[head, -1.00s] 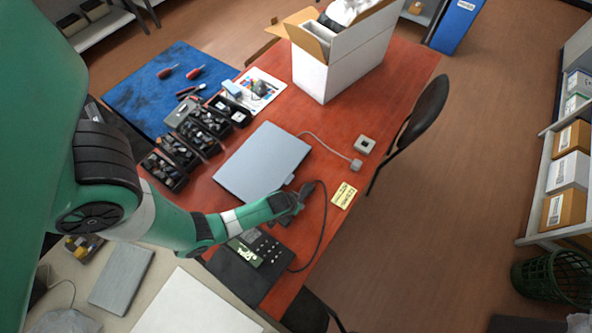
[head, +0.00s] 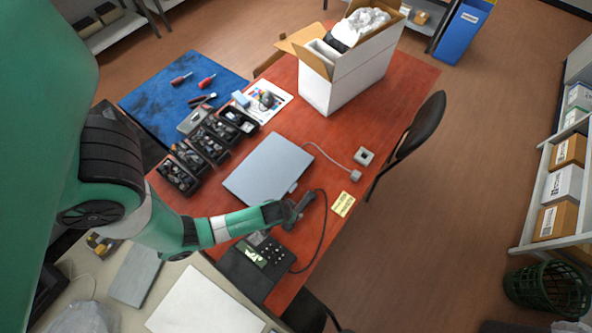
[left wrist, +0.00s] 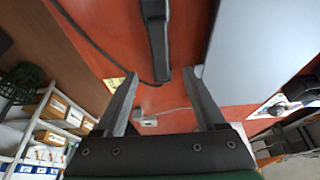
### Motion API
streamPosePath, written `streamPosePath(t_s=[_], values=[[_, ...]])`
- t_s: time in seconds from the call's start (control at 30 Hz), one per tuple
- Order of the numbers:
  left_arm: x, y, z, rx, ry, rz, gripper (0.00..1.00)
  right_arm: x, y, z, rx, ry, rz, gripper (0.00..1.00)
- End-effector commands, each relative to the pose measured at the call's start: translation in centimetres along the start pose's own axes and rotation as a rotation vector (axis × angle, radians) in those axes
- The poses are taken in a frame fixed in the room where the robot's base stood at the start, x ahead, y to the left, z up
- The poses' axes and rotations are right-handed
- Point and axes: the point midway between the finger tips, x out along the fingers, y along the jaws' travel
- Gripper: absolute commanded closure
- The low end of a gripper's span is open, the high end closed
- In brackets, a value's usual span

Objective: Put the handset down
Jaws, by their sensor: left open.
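The dark handset (head: 301,205) is at my left gripper (head: 286,212) in the head view, above or on the red table beyond the phone base (head: 258,262). A black cord curves from its far end back to the base. In the left wrist view the handset (left wrist: 157,45) lies lengthwise ahead of my open left gripper (left wrist: 161,73), lined up between the fingers, with gaps on both sides. Whether it rests on the table cannot be told. The base has a lit green screen and keys. My right gripper is out of view.
A closed grey laptop (head: 268,168) lies just beyond the gripper. A yellow note (head: 343,204) is to the right, near the table edge. Black parts bins (head: 208,146) stand at left and a white box (head: 345,78) at the back. The table's right-middle is mostly clear.

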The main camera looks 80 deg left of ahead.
Motion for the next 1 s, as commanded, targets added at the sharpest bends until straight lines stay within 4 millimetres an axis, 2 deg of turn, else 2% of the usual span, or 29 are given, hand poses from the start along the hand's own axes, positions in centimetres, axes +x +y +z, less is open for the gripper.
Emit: streamPosePath(t_s=[0.03, 0.13, 0.57, 0.67, 0.77, 0.87, 0.9, 0.97, 1.0], values=[[-1.4, 0.0, -0.2, 0.002, 0.0, 0.0, 0.28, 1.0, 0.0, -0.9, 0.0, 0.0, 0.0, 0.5], [-1.9, 0.0, -0.1, 0.001, -0.001, -0.001, 0.28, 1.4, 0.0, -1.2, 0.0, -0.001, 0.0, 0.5], [-1.9, 0.0, 0.0, 0.0, 0.0, 0.0, 0.28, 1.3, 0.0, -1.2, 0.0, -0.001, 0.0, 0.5], [-2.2, 0.9, -1.3, 0.003, 0.025, 0.018, 0.28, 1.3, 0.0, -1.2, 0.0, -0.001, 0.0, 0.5], [-3.6, 3.9, -5.9, 0.02, 0.11, 0.083, 0.28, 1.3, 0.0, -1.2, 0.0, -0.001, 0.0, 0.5], [-7.2, 9.1, -13.5, 0.052, 0.262, 0.193, 0.28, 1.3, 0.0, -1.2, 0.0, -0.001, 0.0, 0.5], [-9.4, 11.5, -16.9, 0.068, 0.336, 0.246, 0.28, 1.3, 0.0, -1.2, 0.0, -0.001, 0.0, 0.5], [-13.6, 14.9, -21.8, 0.094, 0.456, 0.326, 0.28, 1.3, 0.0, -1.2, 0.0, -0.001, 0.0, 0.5], [-16.8, 17.0, -24.8, 0.111, 0.536, 0.379, 0.28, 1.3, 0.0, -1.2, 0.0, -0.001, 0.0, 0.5]])
